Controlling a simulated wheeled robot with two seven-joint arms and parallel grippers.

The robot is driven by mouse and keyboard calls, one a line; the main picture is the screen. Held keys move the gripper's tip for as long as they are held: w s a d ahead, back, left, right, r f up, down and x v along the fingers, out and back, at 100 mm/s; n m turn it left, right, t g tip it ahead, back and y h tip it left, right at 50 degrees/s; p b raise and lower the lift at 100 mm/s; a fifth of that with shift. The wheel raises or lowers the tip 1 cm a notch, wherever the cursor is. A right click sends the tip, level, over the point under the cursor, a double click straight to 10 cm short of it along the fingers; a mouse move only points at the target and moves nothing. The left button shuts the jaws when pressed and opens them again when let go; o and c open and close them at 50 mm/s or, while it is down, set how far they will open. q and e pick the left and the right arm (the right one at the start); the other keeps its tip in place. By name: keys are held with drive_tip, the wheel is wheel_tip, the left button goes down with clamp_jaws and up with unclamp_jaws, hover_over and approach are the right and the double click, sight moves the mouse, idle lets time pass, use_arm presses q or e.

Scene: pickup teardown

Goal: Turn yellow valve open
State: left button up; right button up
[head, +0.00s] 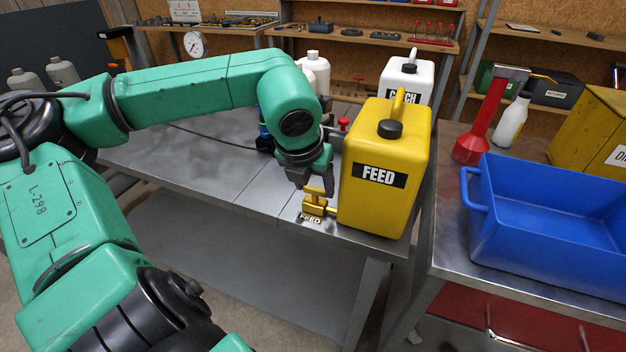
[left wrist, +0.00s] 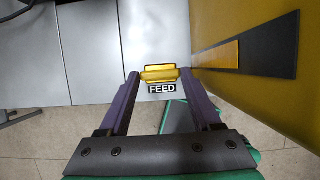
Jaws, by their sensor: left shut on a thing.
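The yellow valve (head: 316,204) sits low at the left side of the yellow FEED jug (head: 384,175), above a small FEED label (head: 309,219) on the metal bench. My left gripper (head: 316,188) comes down from above, shut on the valve's handle. In the left wrist view the yellow handle (left wrist: 158,74) lies crosswise between the two fingertips of the gripper (left wrist: 160,78), with the FEED label (left wrist: 161,89) just below it. The jug's wall (left wrist: 245,60) rises close to the right finger. My right gripper is not in view.
A white jug (head: 406,80) and a red-handled valve (head: 343,124) stand behind the FEED jug. A blue bin (head: 550,215), a red funnel (head: 484,120) and a spray bottle (head: 511,122) are on the right bench. The metal bench (head: 215,165) left of the valve is mostly clear.

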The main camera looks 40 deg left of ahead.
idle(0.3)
use_arm(q)
drive_tip(key=o, duration=1.4)
